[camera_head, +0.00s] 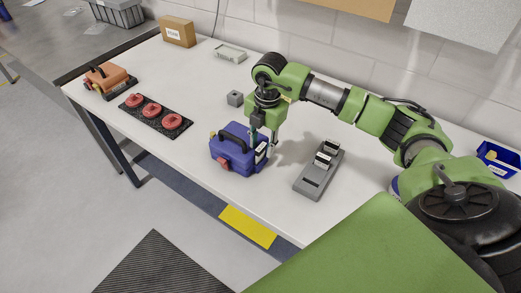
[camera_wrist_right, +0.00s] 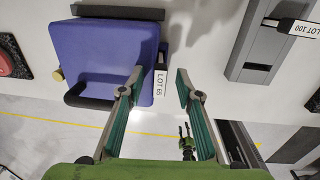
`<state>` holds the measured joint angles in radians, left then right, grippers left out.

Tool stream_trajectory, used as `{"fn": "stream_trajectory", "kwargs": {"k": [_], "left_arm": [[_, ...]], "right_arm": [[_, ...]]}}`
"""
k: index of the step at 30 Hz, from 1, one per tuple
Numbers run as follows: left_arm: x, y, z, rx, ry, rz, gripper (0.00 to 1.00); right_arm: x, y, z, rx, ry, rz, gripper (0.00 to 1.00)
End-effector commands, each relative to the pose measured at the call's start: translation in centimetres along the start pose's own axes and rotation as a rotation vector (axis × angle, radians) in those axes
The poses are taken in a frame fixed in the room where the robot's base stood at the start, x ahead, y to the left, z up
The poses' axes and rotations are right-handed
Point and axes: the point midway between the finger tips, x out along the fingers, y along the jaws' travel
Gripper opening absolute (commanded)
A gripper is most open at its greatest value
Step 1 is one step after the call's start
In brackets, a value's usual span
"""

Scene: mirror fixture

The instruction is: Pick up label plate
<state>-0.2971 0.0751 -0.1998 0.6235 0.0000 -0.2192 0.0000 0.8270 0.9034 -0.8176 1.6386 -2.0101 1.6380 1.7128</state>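A blue box (camera_head: 232,155) with a black handle stands on the table in the head view; it also shows in the wrist view (camera_wrist_right: 115,55). A white label plate marked LOT 65 (camera_wrist_right: 160,83) is at the box's edge. My right gripper (camera_wrist_right: 160,80) is open, its green-padded fingers on either side of this plate, the plate nearer the left finger. I cannot tell whether they touch. A small dark forked shape low in the wrist view may be my left gripper (camera_wrist_right: 187,133).
A black strip (camera_head: 136,111) with red round parts, an orange box (camera_head: 107,79), a cardboard box (camera_head: 178,31), a small grey block (camera_head: 235,98) and a clear tray (camera_head: 229,53) stand on the table (camera_head: 195,80). A blue bin (camera_head: 500,157) is at right.

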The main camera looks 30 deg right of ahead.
Motion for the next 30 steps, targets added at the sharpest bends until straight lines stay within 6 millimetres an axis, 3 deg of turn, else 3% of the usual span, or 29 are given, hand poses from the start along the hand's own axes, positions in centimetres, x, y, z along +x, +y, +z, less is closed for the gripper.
{"fn": "stream_trajectory", "kwargs": {"k": [4,8,22,30], "left_arm": [[0.1,0.0,0.5,0.0,-0.008,0.0,0.38],[0.1,-0.2,0.7,0.001,-0.011,-0.002,0.38],[0.2,-0.3,0.7,0.002,-0.011,-0.004,0.38],[1.5,-0.3,0.8,0.002,-0.01,-0.004,0.38]], "right_arm": [[0.0,0.0,0.0,-0.001,0.0,0.0,0.32],[0.0,0.0,0.0,-0.001,0.0,0.0,0.01],[-0.3,0.0,0.0,0.0,0.0,0.001,0.0],[-3.3,0.2,0.0,0.0,0.0,0.006,0.0]]}}
